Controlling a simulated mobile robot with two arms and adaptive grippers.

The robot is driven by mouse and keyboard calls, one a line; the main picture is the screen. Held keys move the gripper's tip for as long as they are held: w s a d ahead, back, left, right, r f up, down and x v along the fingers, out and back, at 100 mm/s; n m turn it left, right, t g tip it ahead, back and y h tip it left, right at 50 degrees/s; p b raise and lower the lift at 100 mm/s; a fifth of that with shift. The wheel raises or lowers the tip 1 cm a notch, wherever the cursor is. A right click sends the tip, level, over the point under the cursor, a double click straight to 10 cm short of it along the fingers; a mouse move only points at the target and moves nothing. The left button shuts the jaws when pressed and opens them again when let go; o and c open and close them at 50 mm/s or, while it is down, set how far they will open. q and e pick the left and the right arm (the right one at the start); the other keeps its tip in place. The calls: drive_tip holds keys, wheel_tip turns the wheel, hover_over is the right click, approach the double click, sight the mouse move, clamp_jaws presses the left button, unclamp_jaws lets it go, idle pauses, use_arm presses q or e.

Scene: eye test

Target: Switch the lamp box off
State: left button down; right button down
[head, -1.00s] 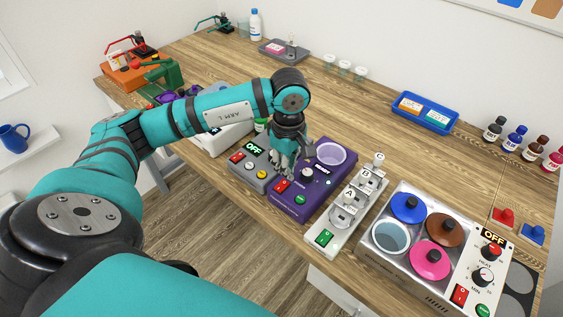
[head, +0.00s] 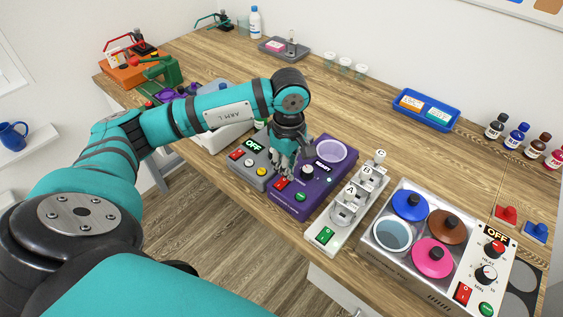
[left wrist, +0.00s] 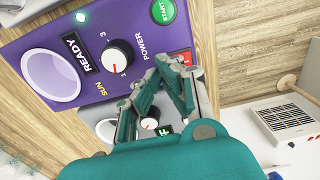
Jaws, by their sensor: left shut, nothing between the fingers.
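The lamp box is a purple box (head: 318,193) marked SUN, on the bench in the middle of the head view. In the left wrist view the switch (left wrist: 186,57) is partly hidden behind my fingers. My left gripper (head: 283,170) is shut and empty, pointing down close to the switch. I cannot tell whether it touches. My right gripper is out of view.
A grey box (head: 262,183) with an OFF display stands just left of the lamp box. A white rack with posts (head: 322,236) stands close on its right. Farther right is a heater (head: 383,262) with coloured lids. The bench behind is clear up to a blue tray (head: 452,122).

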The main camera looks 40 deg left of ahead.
use_arm(q)
drive_tip(key=shift+f+b, duration=0.55)
drive_tip(key=shift+f, duration=0.1)
drive_tip(key=shift+r, duration=0.15)
wheel_tip(320, 180, up, 7)
drive_tip(key=p, duration=0.3)
drive_tip(key=shift+p, duration=0.3)
idle(0.7)
